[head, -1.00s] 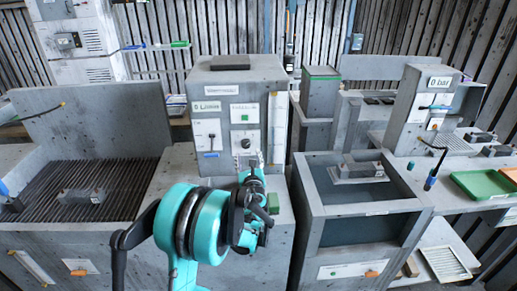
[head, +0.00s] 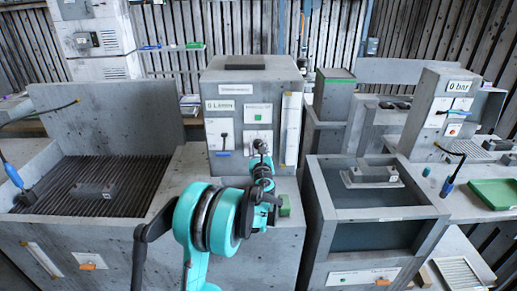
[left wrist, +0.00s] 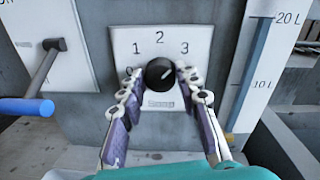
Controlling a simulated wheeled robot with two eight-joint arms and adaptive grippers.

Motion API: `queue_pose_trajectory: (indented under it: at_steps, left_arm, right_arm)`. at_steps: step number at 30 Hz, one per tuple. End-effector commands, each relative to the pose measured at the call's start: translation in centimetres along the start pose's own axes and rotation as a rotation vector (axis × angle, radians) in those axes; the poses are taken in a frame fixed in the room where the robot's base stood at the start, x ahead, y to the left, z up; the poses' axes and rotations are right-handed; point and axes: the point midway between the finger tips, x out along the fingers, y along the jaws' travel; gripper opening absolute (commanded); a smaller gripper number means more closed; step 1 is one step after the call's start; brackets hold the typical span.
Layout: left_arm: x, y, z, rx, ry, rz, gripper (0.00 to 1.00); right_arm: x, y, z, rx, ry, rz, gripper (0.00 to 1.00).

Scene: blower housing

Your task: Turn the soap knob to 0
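The soap knob (left wrist: 159,74) is a round black knob on a white dial plate (left wrist: 195,42) in the left wrist view. The numerals 1, 2 and 3 show around it; the 0 at its left is partly hidden by a finger. A pale mark on the knob points up and right, roughly toward 3. My left gripper (left wrist: 159,82) is open, with its fingers on both sides of the knob; I cannot tell whether they touch it. My right gripper is not in view.
A lever with a blue handle (left wrist: 28,107) sits left of the dial. A level gauge (left wrist: 249,75) marked 10 L and 20 L is at its right. A green block (head: 284,205) lies on the ledge beside my gripper. A grated basin (head: 135,172) is at left, an open tank (head: 375,215) at right.

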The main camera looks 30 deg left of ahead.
Motion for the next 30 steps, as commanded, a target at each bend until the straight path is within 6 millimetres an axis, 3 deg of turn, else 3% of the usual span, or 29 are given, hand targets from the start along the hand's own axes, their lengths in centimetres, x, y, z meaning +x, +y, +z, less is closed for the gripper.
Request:
queue_pose_trajectory:
  at_steps: [14, 30]
  left_arm:
    - [-0.01, 0.03, 0.03, -0.1, 0.006, 0.002, 0.04]
    - [-0.02, 0.16, 0.08, -0.573, 0.034, 0.007, 0.04]
  right_arm:
    - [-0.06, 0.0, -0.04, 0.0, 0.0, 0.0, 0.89]
    - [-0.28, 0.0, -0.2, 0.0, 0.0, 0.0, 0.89]
